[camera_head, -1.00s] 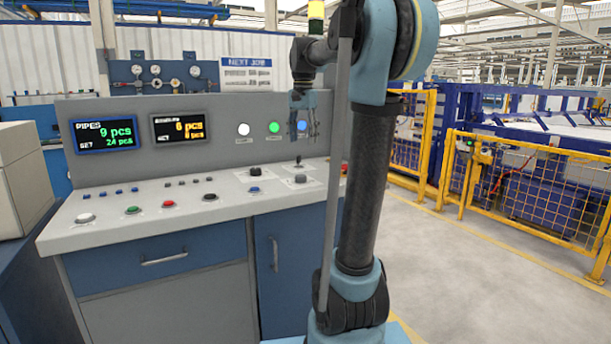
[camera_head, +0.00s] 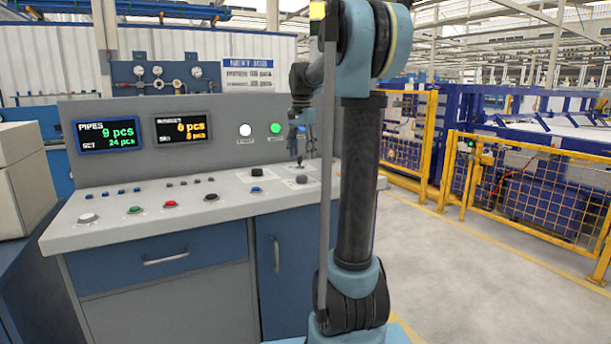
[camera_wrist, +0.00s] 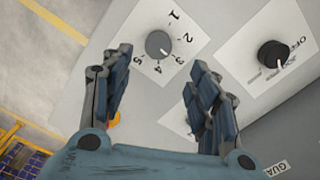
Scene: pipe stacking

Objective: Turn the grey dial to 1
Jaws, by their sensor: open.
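The grey dial (camera_wrist: 158,43) sits on a white plate with the numbers 1 to 5 around it. Its pale mark seems to face the 3 and 4 side, but I cannot tell exactly. In the head view the grey dial (camera_head: 302,180) is on the right part of the console top. My gripper (camera_wrist: 159,66) is open and empty, with the dial in view between and beyond its fingertips, apparently not touched. In the head view my gripper (camera_head: 301,152) hangs above that part of the console, small and partly behind my arm.
A black knob (camera_wrist: 272,54) marked OFF is on a plate to the right in the wrist view. A red-orange part (camera_wrist: 114,120) shows behind the left finger. Several buttons line the console top (camera_head: 215,217). The upright panel (camera_head: 220,150) stands behind.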

